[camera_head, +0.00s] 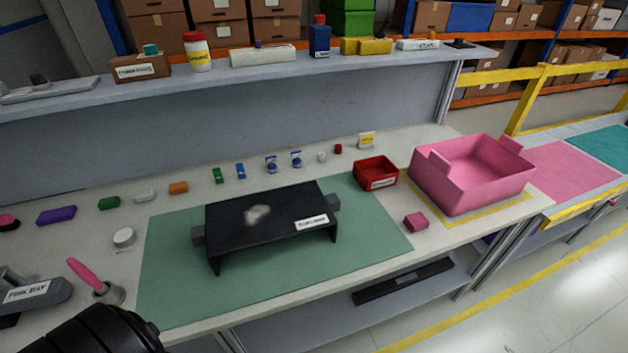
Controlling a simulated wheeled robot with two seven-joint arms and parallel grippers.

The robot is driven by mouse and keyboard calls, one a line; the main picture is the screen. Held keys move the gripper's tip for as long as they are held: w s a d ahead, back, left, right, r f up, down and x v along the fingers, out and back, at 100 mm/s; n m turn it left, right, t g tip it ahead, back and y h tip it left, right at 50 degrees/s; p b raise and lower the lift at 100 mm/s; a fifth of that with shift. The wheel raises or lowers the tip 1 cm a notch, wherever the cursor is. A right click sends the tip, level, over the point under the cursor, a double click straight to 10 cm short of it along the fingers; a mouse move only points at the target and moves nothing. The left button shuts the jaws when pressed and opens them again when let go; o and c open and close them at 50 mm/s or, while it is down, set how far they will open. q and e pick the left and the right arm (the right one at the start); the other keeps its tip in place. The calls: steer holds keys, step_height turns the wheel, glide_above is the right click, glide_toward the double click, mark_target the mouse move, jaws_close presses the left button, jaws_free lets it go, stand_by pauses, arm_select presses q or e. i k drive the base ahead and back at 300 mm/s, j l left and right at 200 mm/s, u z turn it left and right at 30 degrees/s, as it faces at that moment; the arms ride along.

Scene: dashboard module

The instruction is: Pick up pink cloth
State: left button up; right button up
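A small pink block-shaped item (416,221), possibly the folded pink cloth, lies on the workbench at the right edge of the green mat (370,255), in front of the red bin. Another small pink item (8,220) lies at the far left edge of the bench, partly cut off. I cannot tell for certain which is cloth. A dark rounded part of my own arm shows at the bottom left. No gripper fingers show in the head view.
A black dashboard module (265,215) with a pale smudge stands on the mat. A red bin (375,173) and a large pink bin (470,175) stand at the right. A pink-handled brush (85,275) stands at the left. A shelf (250,66) overhangs the back.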

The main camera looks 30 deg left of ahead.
mark_target(416, 222)
steer(key=l+z, duration=0.45)
steer(key=i+l+z, duration=0.15)
steer(key=l+z, duration=0.25)
steer(key=j, duration=0.1)
